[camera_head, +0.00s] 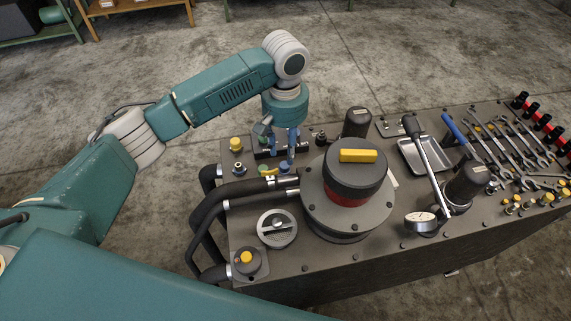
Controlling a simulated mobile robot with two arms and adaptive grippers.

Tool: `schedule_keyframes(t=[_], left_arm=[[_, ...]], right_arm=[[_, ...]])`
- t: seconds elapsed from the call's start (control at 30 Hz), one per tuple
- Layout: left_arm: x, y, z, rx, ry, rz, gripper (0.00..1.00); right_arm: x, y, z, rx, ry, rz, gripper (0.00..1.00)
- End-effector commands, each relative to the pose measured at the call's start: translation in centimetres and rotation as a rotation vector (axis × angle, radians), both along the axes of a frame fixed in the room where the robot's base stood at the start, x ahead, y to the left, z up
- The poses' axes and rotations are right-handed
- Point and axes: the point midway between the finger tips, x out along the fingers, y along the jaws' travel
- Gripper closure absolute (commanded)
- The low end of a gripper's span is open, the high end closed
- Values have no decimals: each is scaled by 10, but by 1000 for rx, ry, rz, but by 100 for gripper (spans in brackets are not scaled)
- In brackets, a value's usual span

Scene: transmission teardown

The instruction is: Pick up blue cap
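My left gripper (281,155) points down over the back left part of the dark workbench (345,268). Its two fingers appear spread, with a gap between them. A small blue cap (284,168) shows low beside the fingertips, close to a yellow piece (266,172). The fingers partly cover this spot, and I cannot tell whether they touch the cap. A small fitting with a bluish part (239,168) stands to the left. My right gripper is not in view.
A large round housing with a black and red top and yellow handle (358,155) stands right of the gripper. Black hoses (235,190) run in front. A dark cylinder (357,122), metal tray (415,155), torque wrench (432,165) and several wrenches (500,145) fill the right side.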

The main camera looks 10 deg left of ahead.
Motion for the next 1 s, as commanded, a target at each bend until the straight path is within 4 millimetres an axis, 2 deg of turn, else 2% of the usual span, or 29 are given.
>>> schedule_keyframes(t=[0.17, 0.33, 0.5, 0.77, 0.87, 1.0], left_arm=[[0, 1, -12, 1, 1, 1, 66], [-1, 2, -36, 2, 2, 1, 66], [0, 1, -57, 1, 0, 1, 66], [0, 1, -60, -1, -2, 0, 66], [0, 1, -60, -1, -2, 0, 84], [0, 1, -60, -1, -2, 0, 85]], right_arm=[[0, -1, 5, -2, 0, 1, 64], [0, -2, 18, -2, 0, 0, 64], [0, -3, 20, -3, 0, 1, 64], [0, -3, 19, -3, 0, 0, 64], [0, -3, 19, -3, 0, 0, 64], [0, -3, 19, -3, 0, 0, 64]])
